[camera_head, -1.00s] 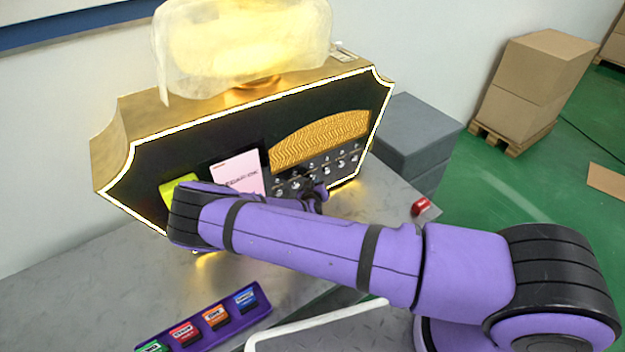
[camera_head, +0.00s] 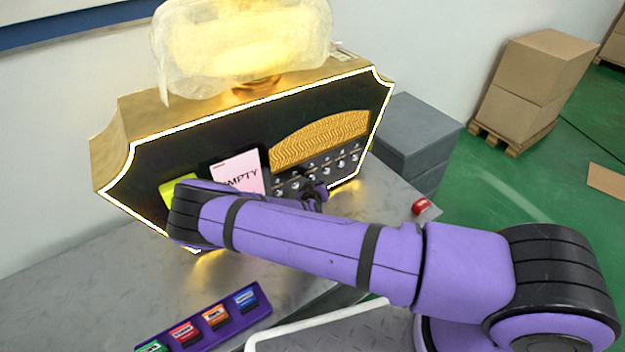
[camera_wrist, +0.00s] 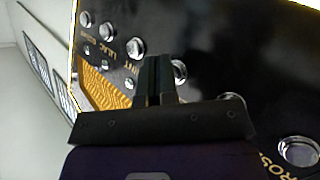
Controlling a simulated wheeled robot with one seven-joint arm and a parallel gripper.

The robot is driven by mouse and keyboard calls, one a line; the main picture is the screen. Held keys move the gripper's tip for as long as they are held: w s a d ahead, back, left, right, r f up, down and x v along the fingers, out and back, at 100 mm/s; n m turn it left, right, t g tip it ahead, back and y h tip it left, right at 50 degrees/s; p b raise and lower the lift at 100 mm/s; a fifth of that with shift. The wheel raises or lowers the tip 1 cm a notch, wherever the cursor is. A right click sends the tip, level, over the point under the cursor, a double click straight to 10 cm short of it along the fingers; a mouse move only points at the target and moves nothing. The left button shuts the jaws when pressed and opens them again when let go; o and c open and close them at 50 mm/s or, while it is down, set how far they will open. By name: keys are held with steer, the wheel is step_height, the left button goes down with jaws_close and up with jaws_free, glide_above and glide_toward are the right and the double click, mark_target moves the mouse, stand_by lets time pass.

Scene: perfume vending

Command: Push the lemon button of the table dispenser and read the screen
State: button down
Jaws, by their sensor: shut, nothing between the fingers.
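The table dispenser (camera_head: 140,180) is a gold case with a black front, a glowing white edge and rows of round silver buttons. Its pink screen (camera_head: 240,172) reads "EMPTY", with the first letter hard to make out. My gripper (camera_head: 318,192) is at the lower button area, partly hidden by my arm. In the wrist view my gripper (camera_wrist: 157,72) is shut and empty, pointing at the button panel. A mint-labelled button (camera_wrist: 136,47) is left of the fingers, and another button (camera_wrist: 179,71) is just right. No lemon label is readable, and contact cannot be told.
A purple tray (camera_head: 262,310) with several coloured items lies at the front of the metal table. A small red object (camera_head: 420,207) sits near the right table edge. Grey boxes (camera_head: 415,135) stand behind, and cartons (camera_head: 530,80) rest on a pallet farther right.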

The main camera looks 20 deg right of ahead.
steer(key=shift+s+d, duration=0.15)
steer(key=shift+s, duration=0.4)
steer(key=shift+s, duration=0.1)
steer(key=s, duration=0.1)
steer(key=s+d, duration=0.1)
steer(key=s, duration=0.2)
steer(key=shift+s+d, duration=0.25)
steer(key=shift+d, duration=0.05)
steer(key=shift+r, duration=0.1)
stand_by(0.6)
